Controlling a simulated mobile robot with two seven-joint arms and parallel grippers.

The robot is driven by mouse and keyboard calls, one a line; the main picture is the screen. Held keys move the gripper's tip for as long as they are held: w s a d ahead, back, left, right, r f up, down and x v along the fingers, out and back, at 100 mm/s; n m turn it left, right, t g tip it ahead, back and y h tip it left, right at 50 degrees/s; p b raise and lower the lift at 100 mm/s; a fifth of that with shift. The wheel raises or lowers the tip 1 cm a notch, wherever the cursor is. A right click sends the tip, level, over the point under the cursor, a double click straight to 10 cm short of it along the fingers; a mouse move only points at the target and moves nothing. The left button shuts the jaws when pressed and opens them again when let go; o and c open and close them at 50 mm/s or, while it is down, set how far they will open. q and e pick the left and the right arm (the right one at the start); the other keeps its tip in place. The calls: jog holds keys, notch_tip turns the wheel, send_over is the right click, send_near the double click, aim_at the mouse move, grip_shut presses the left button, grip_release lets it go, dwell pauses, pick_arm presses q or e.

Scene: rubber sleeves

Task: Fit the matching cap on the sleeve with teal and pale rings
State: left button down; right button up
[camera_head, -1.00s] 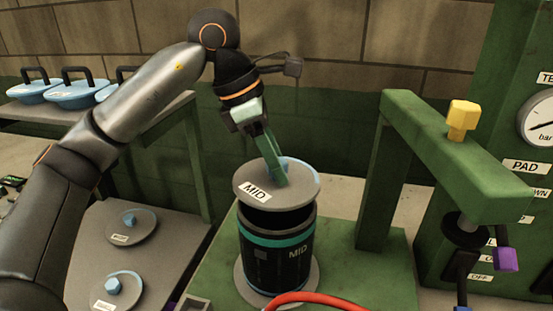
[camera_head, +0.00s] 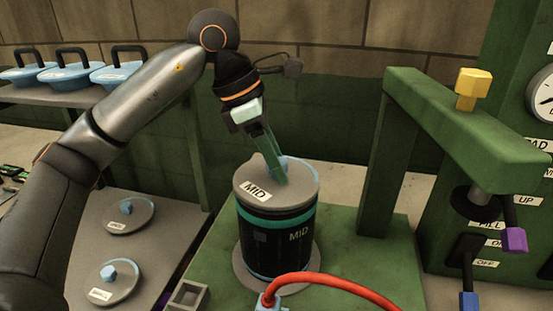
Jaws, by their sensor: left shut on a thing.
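The sleeve (camera_head: 262,238) is a dark cylinder with a teal ring near its top and a label "MID". It stands upright on a grey round base on the green bench. A grey cap (camera_head: 297,197) labelled "MID" rests on or right at the sleeve's top, with no clear gap showing. My left gripper (camera_head: 275,172) is shut on the cap's blue knob, which its fingers partly hide. I see no pale ring clearly. My right gripper is not in view.
Two other grey caps with blue knobs (camera_head: 125,215) (camera_head: 112,284) lie on the left shelf. Blue lidded handles (camera_head: 118,72) stand behind. A green press frame (camera_head: 455,120) stands right of the sleeve. A red hose (camera_head: 345,288) curves in front.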

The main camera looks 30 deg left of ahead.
pick_arm(q)
jog(key=shift+c, duration=1.8)
grip_release()
jog(key=shift+r, duration=0.1)
jog(key=p+v, duration=0.1)
jog(key=v, duration=1.1)
jog(key=shift+r, duration=0.25)
jog(key=shift+s+f, duration=0.1)
